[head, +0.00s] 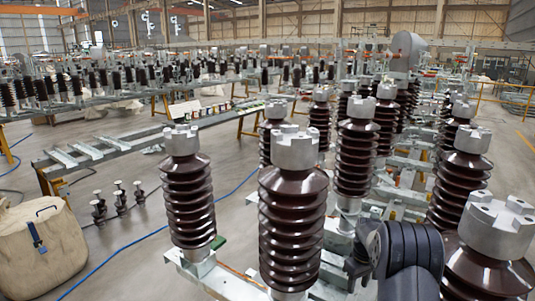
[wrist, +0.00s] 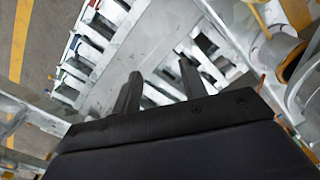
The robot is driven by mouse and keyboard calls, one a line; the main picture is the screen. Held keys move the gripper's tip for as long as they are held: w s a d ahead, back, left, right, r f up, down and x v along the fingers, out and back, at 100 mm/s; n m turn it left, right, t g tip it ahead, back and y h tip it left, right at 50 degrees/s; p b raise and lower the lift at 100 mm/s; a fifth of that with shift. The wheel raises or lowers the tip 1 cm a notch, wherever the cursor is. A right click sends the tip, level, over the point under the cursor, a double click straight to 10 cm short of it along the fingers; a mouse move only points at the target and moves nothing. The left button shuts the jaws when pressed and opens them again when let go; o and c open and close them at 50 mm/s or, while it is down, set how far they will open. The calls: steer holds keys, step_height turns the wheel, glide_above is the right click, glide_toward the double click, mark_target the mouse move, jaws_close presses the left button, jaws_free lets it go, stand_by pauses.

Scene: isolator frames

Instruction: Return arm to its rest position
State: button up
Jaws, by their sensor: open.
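My gripper (wrist: 160,83) shows in the wrist view with its two dark fingers apart and nothing between them. Beyond the fingers are pale metal frame bars with slots, seen at a slant. In the head view, dark grey links of my arm stand at the lower right, among brown ribbed insulators. I cannot make out the fingers clearly there. One insulator (head: 293,215) stands just left of my arm, and another (head: 487,248) stands close on its right, partly behind it.
More insulators (head: 187,190) stand on metal frames to the left and behind. A beige bag (head: 40,250) sits on the floor at the lower left. A long metal bench (head: 120,150) runs across the left. Open floor (head: 150,250) with a blue hose lies between.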

steer(key=shift+n, duration=0.5)
steer(key=shift+w+a+r, duration=0.1)
steer(key=shift+w+r, duration=0.2)
steer(key=shift+r, duration=0.4)
steer(key=shift+w+d+r, duration=0.1)
steer(key=shift+w+r, duration=0.2)
steer(key=shift+r, duration=0.4)
steer(key=shift+w+a+r, duration=0.1)
steer(key=shift+w+r, duration=0.2)
steer(key=shift+r, duration=0.4)
steer(key=shift+s, duration=0.1)
